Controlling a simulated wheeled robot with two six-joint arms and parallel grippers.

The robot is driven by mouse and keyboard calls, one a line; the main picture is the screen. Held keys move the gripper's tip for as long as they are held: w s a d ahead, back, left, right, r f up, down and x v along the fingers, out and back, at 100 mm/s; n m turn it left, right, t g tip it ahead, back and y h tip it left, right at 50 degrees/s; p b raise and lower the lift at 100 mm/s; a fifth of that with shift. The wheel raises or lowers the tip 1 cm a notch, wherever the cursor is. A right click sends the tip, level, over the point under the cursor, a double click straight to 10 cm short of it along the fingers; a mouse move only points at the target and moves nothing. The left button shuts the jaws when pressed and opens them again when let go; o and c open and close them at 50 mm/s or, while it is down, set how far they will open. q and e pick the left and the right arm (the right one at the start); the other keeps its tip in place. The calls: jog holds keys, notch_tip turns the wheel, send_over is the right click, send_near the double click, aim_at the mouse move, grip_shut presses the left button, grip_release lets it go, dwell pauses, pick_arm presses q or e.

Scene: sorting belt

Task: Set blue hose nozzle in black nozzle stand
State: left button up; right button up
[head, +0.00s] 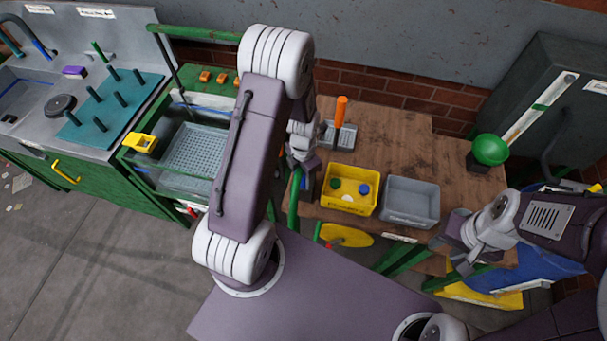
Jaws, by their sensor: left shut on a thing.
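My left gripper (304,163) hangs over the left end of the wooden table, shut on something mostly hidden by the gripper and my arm. A small bluish piece just below the fingers seems to be the blue hose nozzle (304,181). A dark block, likely the black nozzle stand (309,190), shows right under it at the table's edge. I cannot tell whether the nozzle touches the stand. My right gripper (453,254) is at the table's front right, apparently open and empty.
A yellow bin (347,206) with several round pieces and a grey bin (411,219) stand on the wooden table (400,140). Behind are an orange-handled tool (341,110) and a green ball (490,149) on a dark block. A wash basin (193,150) lies left. The table's middle back is clear.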

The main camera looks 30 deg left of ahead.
pick_arm(q)
jog(key=shift+f, duration=0.25)
jog(key=o, duration=1.2)
notch_tip(320, 180, up, 9)
jog(key=shift+r+b, duration=0.1)
jog(key=shift+b, duration=0.25)
